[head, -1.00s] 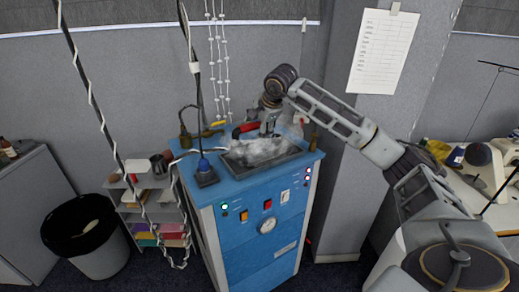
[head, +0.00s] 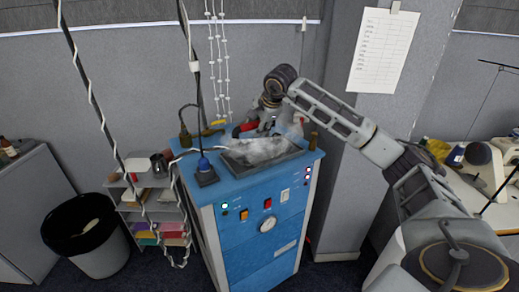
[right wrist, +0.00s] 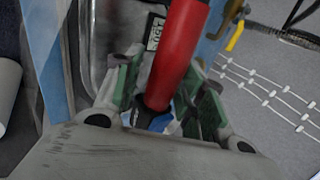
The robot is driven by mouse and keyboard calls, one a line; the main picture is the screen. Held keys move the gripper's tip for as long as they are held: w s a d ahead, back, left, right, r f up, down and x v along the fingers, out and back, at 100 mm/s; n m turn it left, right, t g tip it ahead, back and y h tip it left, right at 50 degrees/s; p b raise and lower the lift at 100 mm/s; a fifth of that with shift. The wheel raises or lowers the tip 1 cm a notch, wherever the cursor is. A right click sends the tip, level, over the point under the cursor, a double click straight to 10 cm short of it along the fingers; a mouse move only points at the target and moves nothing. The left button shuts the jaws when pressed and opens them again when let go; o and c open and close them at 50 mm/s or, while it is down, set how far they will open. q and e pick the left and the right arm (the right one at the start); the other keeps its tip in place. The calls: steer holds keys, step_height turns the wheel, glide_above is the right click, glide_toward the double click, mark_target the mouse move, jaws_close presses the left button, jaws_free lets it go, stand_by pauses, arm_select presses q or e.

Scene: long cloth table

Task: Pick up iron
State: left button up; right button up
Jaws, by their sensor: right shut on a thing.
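The iron's red handle (right wrist: 178,55) runs between the green-padded fingers of my right gripper (right wrist: 163,98) in the right wrist view. The fingers are closed on it from both sides. In the head view the red handle of the iron (head: 246,127) shows at the back of the blue steam station's top, just left of my right gripper (head: 267,124). The iron's body is mostly hidden, and I cannot tell whether it touches the surface. My left gripper is not in view.
The blue station (head: 262,225) has a recessed metal tray (head: 262,152) in front of the gripper. A grey pillar (head: 350,165) is close on the right. A bin (head: 95,250) stands on the floor at left.

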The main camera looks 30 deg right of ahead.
steer(key=shift+w+r, duration=0.1)
steer(key=shift+r, duration=0.1)
steer(key=shift+c, duration=0.4)
steer(key=shift+r, duration=0.2)
steer(key=shift+r, duration=4.75)
